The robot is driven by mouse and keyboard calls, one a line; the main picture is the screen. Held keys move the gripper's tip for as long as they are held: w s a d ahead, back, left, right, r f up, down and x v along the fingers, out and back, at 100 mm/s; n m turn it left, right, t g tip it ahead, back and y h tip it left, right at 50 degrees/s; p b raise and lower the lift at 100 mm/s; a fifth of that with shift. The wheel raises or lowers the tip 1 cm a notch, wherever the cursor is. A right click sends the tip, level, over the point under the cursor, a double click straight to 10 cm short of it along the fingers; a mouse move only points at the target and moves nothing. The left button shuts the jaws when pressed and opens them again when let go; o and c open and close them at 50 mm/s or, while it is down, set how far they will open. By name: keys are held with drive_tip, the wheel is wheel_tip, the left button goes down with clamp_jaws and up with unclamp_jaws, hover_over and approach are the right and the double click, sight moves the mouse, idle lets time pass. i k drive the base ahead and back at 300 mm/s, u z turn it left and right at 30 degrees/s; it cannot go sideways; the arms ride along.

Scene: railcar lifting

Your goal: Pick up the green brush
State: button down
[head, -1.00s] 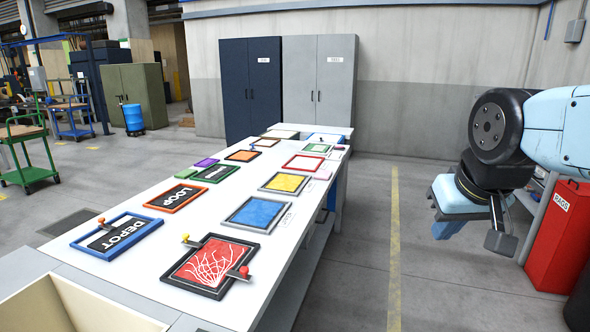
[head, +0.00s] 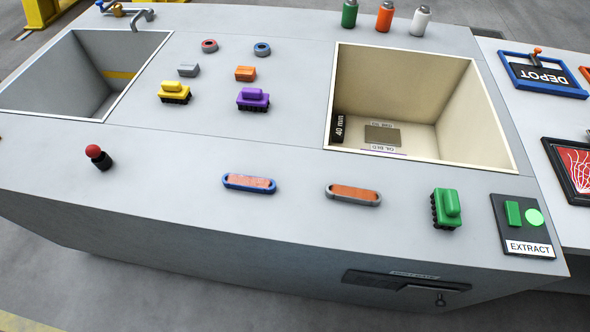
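The green brush (head: 446,209) sits on the grey counter (head: 290,225) in the head view, near the front edge at the right. It has a green block body with a raised green grip and dark bristles showing along its left side. It stands between a grey-and-orange oval piece (head: 353,194) on its left and the EXTRACT panel (head: 523,226) on its right. Nothing touches it. My gripper is out of view.
A deep cream basin (head: 425,60) lies behind the brush, and a grey sink (head: 135,42) is at the far left. A yellow brush (head: 174,92) and a purple brush (head: 252,99) stand between them. A red-knobbed lever (head: 98,156) rises at the left front. Bottles (head: 384,17) stand behind.

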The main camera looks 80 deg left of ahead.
sight(446, 208)
drive_tip(key=u, duration=0.2)
drive_tip(key=k, duration=0.2)
drive_tip(key=u, duration=0.2)
drive_tip(key=i, duration=0.2)
drive_tip(key=u, duration=2.15)
drive_tip(key=k, duration=0.55)
drive_tip(key=u, duration=0.25)
drive_tip(key=i, duration=0.5)
drive_tip(key=u, duration=0.1)
